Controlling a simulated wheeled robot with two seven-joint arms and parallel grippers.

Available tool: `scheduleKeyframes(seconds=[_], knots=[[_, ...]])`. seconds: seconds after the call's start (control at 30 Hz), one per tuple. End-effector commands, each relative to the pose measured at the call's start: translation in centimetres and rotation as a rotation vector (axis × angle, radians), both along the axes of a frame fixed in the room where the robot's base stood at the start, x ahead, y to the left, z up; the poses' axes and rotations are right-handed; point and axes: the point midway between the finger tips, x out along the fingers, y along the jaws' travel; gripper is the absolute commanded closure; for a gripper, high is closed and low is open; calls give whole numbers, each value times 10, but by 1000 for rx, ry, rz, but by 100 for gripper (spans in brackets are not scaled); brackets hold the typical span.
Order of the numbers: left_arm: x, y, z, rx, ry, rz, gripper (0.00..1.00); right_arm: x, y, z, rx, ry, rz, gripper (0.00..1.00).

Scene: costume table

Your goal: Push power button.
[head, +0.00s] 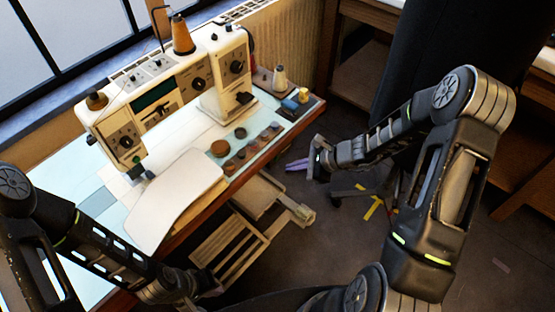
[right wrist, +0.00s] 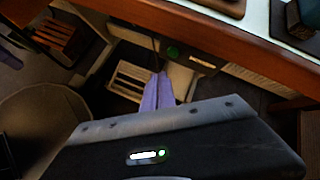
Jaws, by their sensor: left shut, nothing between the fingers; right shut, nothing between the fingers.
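A round green button (right wrist: 172,52) is on a panel under the wooden table edge, in the right wrist view. I cannot make it out in the head view. My right gripper (head: 297,164) is shut and empty, its purple fingers pointing left towards the table's right side. In the right wrist view its fingertips (right wrist: 160,74) show just below the button, apart from it in the picture; the distance in depth is unclear. My left gripper (head: 212,285) is low in the head view near the table's front edge, partly hidden by its own arm.
A cream sewing machine (head: 158,85) stands on the table (head: 100,201). Several round discs (head: 219,147) and a small bottle (head: 279,77) are to its right. A slatted wooden piece (head: 228,250) is below the table edge. The floor (head: 495,260) at right is mostly open.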

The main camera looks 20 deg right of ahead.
Motion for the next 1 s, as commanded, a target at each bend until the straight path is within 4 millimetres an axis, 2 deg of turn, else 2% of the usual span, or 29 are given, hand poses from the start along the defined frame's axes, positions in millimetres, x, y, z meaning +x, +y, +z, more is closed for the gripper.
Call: scheduleKeyframes(seconds=[0.4,1.0], knots=[[0,0,-6,0,0,0,100,-36,-22,0,-1,0,-1,100],[0,0,-6,0,-1,0,100,-39,-22,0,0,0,0,100]])
